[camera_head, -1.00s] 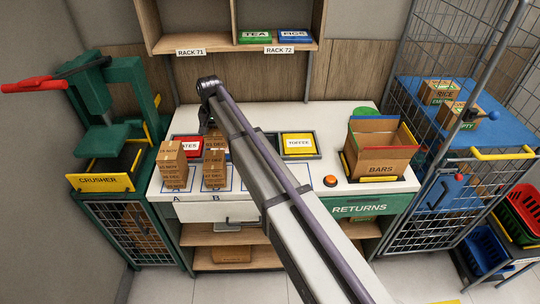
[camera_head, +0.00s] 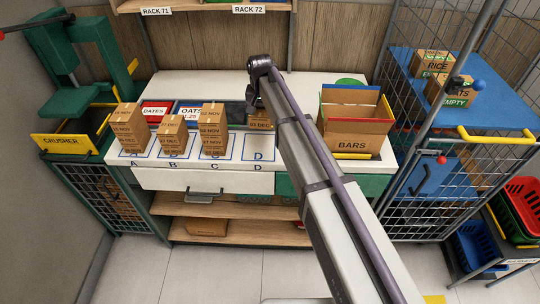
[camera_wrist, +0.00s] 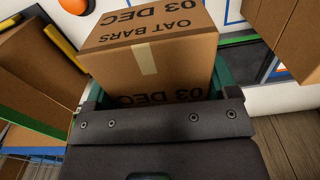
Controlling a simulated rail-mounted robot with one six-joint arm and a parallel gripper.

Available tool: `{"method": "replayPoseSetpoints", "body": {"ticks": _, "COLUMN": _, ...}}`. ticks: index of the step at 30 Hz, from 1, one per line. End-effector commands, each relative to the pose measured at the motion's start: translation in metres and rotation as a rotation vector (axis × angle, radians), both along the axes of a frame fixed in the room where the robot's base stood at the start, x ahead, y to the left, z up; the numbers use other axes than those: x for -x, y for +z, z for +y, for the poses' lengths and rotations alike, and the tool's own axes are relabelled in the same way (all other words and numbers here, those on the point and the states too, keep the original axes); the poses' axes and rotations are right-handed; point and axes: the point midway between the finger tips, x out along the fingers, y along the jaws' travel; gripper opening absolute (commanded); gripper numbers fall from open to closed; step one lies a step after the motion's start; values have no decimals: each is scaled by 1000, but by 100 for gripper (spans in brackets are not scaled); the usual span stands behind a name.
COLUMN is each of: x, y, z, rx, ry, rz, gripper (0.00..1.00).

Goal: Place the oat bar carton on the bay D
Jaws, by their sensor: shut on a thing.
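My gripper (camera_head: 254,98) is shut on the oat bar carton (camera_head: 260,120), a small brown box. In the wrist view the carton (camera_wrist: 150,55) reads "OAT BARS 03 DEC" and sits between the jaws (camera_wrist: 158,92). In the head view the carton is at the back of bay D (camera_head: 258,152), a blue-outlined area on the white counter. The front of bay D shows bare. I cannot tell whether the carton touches the counter. My arm hides part of the area to its right.
Brown carton stacks stand in bay A (camera_head: 129,127), bay B (camera_head: 172,135) and bay C (camera_head: 213,132), the last close left of my gripper. A red tray (camera_head: 155,110) and a blue-labelled tray (camera_head: 190,113) lie behind. An open BARS box (camera_head: 352,120) stands right of my arm.

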Motion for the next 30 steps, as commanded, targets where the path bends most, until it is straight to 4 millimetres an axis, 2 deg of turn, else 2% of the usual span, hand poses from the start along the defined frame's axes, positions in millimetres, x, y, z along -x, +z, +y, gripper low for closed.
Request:
{"method": "replayPoseSetpoints", "body": {"ticks": 1, "x": 5, "y": -20, "z": 4, "rx": 0, "ry": 18, "rz": 0, "gripper": 51}}
{"method": "replayPoseSetpoints", "body": {"ticks": 3, "x": 10, "y": -27, "z": 9, "rx": 0, "ry": 41, "rz": 0, "gripper": 51}}
{"method": "replayPoseSetpoints", "body": {"ticks": 8, "x": 13, "y": -29, "z": 12, "rx": 0, "ry": 65, "rz": 0, "gripper": 51}}
{"method": "replayPoseSetpoints", "body": {"ticks": 10, "x": 13, "y": -37, "z": 12, "rx": 0, "ry": 64, "rz": 0, "gripper": 51}}
{"method": "replayPoseSetpoints", "body": {"ticks": 15, "x": 13, "y": -81, "z": 12, "rx": 0, "ry": 64, "rz": 0, "gripper": 51}}
{"method": "replayPoseSetpoints", "body": {"ticks": 17, "x": 13, "y": -92, "z": 12, "rx": 0, "ry": 63, "rz": 0, "gripper": 51}}
{"method": "replayPoseSetpoints", "body": {"ticks": 22, "x": 13, "y": -93, "z": 12, "rx": 0, "ry": 63, "rz": 0, "gripper": 51}}
{"method": "replayPoseSetpoints", "body": {"ticks": 27, "x": 13, "y": -128, "z": 12, "rx": 0, "ry": 63, "rz": 0, "gripper": 51}}
{"method": "replayPoseSetpoints", "body": {"ticks": 30, "x": 13, "y": -130, "z": 12, "rx": 0, "ry": 63, "rz": 0, "gripper": 51}}
